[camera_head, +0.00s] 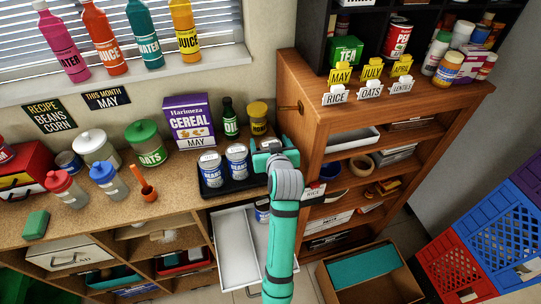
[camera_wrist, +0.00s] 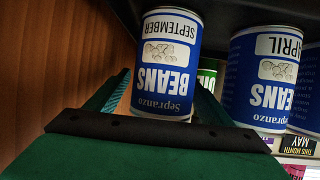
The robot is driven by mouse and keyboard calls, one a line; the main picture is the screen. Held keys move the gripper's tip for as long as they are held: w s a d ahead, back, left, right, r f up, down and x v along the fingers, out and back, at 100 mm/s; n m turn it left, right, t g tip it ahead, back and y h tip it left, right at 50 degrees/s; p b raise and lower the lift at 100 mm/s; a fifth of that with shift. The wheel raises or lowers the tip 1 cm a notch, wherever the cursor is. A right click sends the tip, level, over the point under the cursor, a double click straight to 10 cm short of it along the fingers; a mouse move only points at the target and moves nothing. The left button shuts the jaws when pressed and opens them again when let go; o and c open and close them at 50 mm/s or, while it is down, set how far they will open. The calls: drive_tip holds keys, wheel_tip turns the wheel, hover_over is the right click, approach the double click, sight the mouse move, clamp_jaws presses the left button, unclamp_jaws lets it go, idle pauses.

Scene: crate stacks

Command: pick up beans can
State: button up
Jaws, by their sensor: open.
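My gripper (camera_head: 266,157) is at the right end of the black tray (camera_head: 228,187) on the counter, beside the wooden cabinet. The wrist view is upside down. There my open gripper (camera_wrist: 160,85) has its fingers on either side of a blue beans can marked SEPTEMBER (camera_wrist: 166,60); I cannot tell whether they touch it. A second beans can marked APRIL (camera_wrist: 265,75) stands beside it, with another blue can (camera_wrist: 309,90) cut by the edge.
The wooden cabinet side (camera_wrist: 45,50) is close by the fingers. A purple cereal box (camera_head: 189,122), a dark green bottle (camera_head: 229,118) and a yellow-lidded jar (camera_head: 257,118) stand behind the tray. An open white drawer (camera_head: 237,250) is below. The month sign reads MAY (camera_head: 107,97).

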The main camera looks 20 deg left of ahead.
drive_tip(key=c, duration=1.5)
